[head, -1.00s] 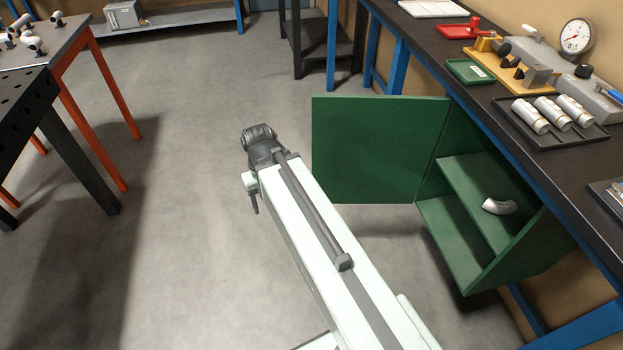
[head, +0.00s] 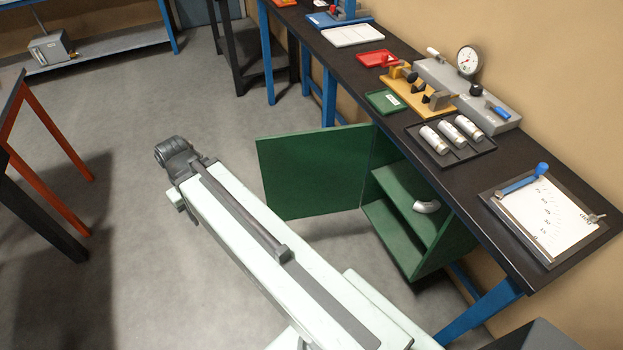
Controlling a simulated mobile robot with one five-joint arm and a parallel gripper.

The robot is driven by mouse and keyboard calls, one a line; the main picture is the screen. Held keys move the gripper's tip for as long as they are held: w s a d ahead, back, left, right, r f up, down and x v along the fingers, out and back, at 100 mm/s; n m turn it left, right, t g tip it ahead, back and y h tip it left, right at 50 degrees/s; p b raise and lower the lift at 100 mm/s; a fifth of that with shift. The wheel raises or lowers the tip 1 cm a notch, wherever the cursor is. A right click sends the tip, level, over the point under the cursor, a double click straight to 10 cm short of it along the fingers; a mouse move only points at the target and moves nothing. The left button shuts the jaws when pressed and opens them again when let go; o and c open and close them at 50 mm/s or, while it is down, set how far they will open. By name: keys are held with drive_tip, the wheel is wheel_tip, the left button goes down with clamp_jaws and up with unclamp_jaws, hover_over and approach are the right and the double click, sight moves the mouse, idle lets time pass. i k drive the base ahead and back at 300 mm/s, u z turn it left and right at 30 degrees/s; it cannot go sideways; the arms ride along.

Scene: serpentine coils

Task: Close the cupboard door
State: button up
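The green cupboard (head: 421,263) stands under the workbench at the right, with its front open. Its door (head: 314,175) is swung wide open and reaches out to the left over the floor. A shelf inside holds a silver pipe elbow (head: 426,207). My arm stretches from the bottom of the head view toward the upper left. Its end, with my gripper (head: 173,165), is to the left of the door and apart from it in the picture. The fingers are too small and hidden to tell whether they are open.
The dark workbench (head: 400,147) carries a tray of silver cylinders (head: 452,140), a gauge (head: 468,60) and a white chart board (head: 548,214). An orange-legged table (head: 48,133) stands at the left. The grey floor (head: 125,125) between is clear.

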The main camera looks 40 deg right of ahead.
sight(309, 173)
drive_tip(key=u, duration=0.15)
drive_tip(key=i, duration=4.6)
drive_tip(key=z, duration=4.8)
